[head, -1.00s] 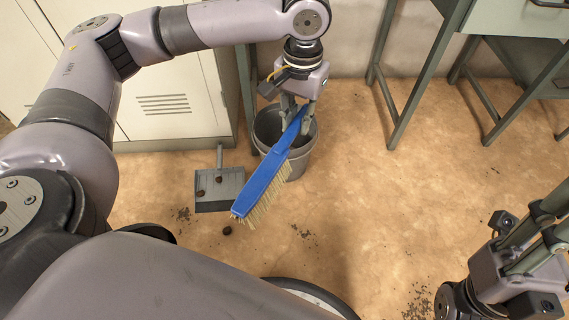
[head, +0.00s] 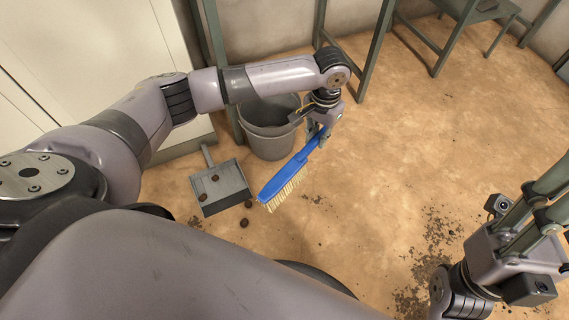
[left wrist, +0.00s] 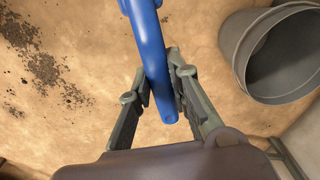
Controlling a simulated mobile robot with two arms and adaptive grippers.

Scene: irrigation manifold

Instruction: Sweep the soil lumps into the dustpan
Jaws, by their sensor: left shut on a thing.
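My left gripper (head: 318,133) is shut on the handle of a blue brush (head: 290,172) with pale bristles; the handle also shows between its fingers in the left wrist view (left wrist: 152,65). The brush slants down to the left, its head right of the grey dustpan (head: 228,187). Two dark soil lumps, one (head: 215,178) farther back and one (head: 203,197) at the left, lie in the pan. Another lump (head: 248,204) is at its right front corner, and one (head: 244,222) lies on the floor in front.
A grey bucket (head: 270,128) stands behind the dustpan, beside a white cabinet (head: 90,60). Green-grey table legs (head: 440,45) stand at the back. Fine dark soil (head: 435,240) is scattered on the tan floor at the right. The middle floor is fairly clear.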

